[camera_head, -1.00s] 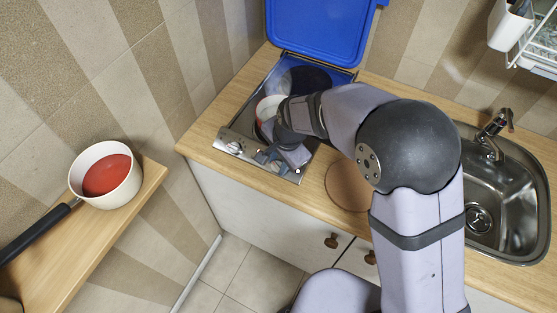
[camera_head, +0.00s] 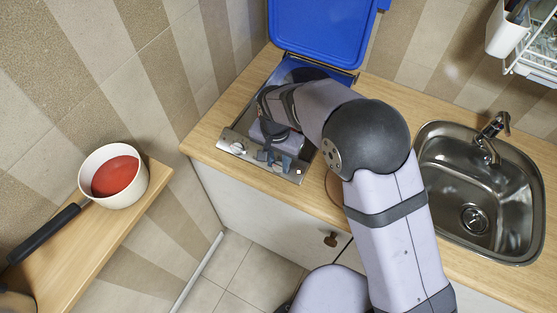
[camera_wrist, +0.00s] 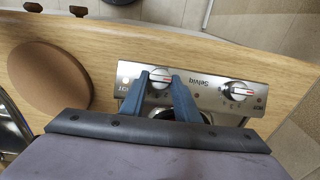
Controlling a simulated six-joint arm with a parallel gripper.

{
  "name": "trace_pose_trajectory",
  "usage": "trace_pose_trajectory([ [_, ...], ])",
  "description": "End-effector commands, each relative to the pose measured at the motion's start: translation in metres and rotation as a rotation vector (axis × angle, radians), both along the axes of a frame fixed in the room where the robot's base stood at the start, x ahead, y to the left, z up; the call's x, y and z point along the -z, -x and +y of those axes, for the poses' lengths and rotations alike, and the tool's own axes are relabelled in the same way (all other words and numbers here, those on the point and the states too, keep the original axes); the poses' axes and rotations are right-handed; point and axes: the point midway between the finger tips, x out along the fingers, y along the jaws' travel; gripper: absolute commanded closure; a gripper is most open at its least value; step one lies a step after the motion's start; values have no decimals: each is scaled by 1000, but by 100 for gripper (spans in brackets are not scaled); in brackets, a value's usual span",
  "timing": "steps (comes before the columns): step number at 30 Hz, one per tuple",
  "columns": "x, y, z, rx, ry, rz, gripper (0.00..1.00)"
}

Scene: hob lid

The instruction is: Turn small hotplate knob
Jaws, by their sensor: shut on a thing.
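The steel hob panel (camera_head: 229,143) has two knobs. My gripper (camera_wrist: 160,76) has its blue fingers on either side of one silver knob (camera_wrist: 160,84) and is shut on it; the knob has a red mark. In the head view my gripper (camera_head: 271,158) is at the panel's right half. The other knob (camera_wrist: 238,91) stands free, with a red mark and digits around it; it also shows in the head view (camera_head: 237,148). My arm covers most of the hotplates.
The blue lid (camera_head: 322,28) stands open behind the hob. A brown round board (camera_wrist: 48,78) lies on the counter beside it. The sink (camera_head: 470,190) is at the right. A white pan with red contents (camera_head: 115,176) sits on a wooden shelf at the left.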

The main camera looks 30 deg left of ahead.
Motion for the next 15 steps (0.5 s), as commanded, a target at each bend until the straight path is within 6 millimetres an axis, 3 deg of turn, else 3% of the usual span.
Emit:
trace_pose_trajectory([
  [8,0,0,0,-4,1,-1,94],
  [9,0,0,0,-4,1,-1,69],
  [11,0,0,0,-4,1,-1,55],
  [15,0,0,0,-3,0,-1,53],
])
